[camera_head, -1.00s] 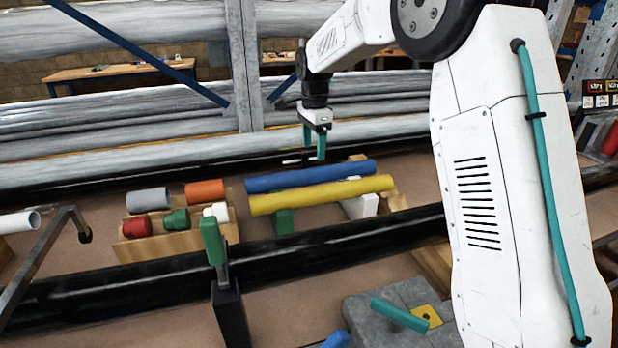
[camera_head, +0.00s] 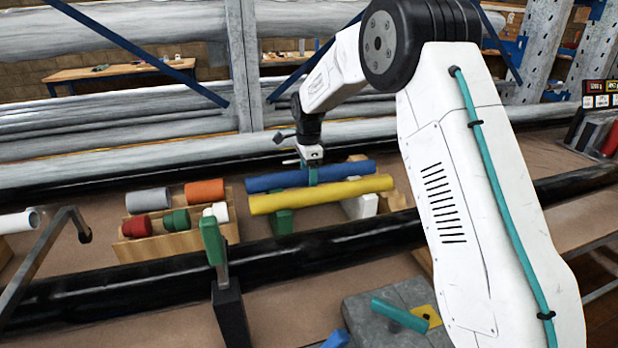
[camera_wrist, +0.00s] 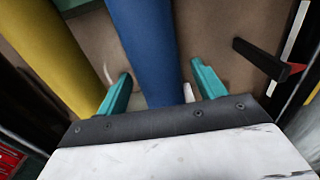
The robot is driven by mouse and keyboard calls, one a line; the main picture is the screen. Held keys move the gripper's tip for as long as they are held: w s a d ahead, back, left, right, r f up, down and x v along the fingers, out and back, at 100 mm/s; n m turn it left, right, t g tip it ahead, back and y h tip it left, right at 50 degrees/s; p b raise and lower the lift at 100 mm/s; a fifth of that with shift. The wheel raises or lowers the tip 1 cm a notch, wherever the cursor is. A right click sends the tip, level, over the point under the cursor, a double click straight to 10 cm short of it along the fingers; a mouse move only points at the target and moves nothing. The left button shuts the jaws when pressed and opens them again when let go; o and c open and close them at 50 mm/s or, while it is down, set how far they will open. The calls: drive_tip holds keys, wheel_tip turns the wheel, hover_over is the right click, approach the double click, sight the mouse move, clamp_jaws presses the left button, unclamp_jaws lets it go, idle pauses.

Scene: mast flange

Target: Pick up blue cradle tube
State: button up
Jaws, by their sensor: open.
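The blue tube (camera_head: 270,181) lies on the cradle supports behind the yellow tube (camera_head: 322,194), roughly parallel to it. My gripper (camera_head: 312,177) is lowered over the blue tube near its middle. In the wrist view, my gripper (camera_wrist: 162,88) is open, with one teal finger on each side of the blue tube (camera_wrist: 147,45). I cannot tell whether either finger touches it. The yellow tube (camera_wrist: 52,48) lies beyond the left finger in the wrist view. A green support (camera_head: 283,221) and a white support (camera_head: 361,206) stand under the tubes.
A wooden rack (camera_head: 178,243) with grey, orange, red, green and white short pipes stands to the left. A green-topped clamp post (camera_head: 214,243) stands in front. A black pipe (camera_head: 180,290) crosses the foreground. A dark bar with a red tip (camera_wrist: 268,62) lies right of my gripper in the wrist view.

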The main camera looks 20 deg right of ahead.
drive_tip(key=shift+r, duration=0.1)
drive_tip(key=c, duration=1.3)
